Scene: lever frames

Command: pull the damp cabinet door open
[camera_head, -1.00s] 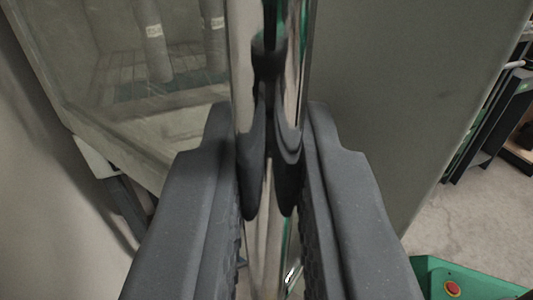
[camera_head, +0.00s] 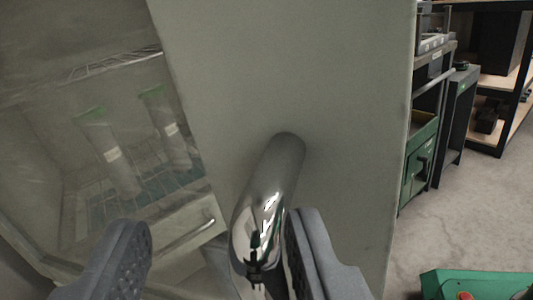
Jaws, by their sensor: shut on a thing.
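The damp cabinet door (camera_head: 340,70) is a pale grey panel across the middle of the view. A clouded pane-like area (camera_head: 50,160) lies to its left, with pale cylinders (camera_head: 120,160) on a rack behind it. A shiny round metal handle (camera_head: 272,185) stands out from the panel towards me. My gripper (camera_head: 215,235) is shut on the handle. Its dark fingers are on both sides of the bar. The right finger lies against it; the left finger's contact is not clear. The handle's lower end is cut off. I cannot tell whether the door is ajar.
A green cabinet (camera_head: 418,165) and dark shelving (camera_head: 500,70) stand beyond the door's right edge. A green box (camera_head: 475,283) with a red part is at the bottom right. Bare concrete floor (camera_head: 460,220) lies between them.

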